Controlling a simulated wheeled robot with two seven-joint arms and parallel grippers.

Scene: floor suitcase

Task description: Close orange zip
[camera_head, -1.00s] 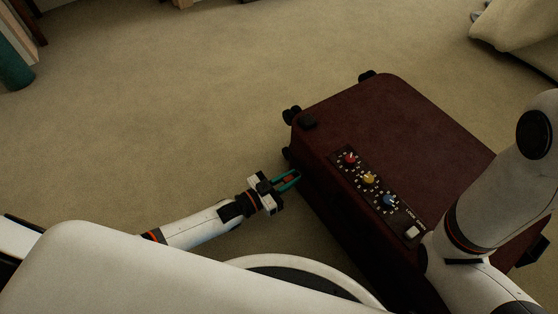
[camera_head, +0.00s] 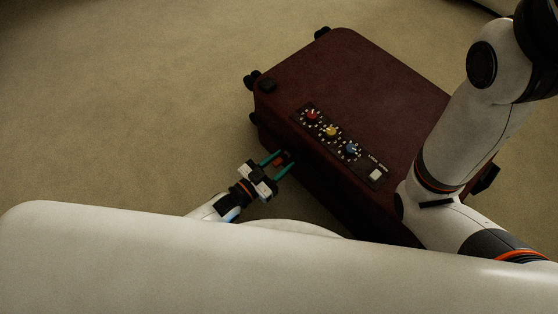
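The dark red suitcase (camera_head: 365,95) lies flat on the carpet, with three coloured dials and a pale button on its top. A small orange-red piece (camera_head: 279,161), seemingly the orange zip, shows low at the suitcase's left side. My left gripper (camera_head: 281,162) is beside that side, its teal fingers apart with the orange piece between them. I cannot tell whether either finger touches it. My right arm comes down at the right in front of the suitcase; its gripper does not show.
The dials are red (camera_head: 312,115), yellow (camera_head: 331,131) and blue (camera_head: 352,149), with a pale button (camera_head: 375,175) near them. Black wheels (camera_head: 252,82) stick out at the suitcase's far left corner. The carpet (camera_head: 130,110) to the left is clear.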

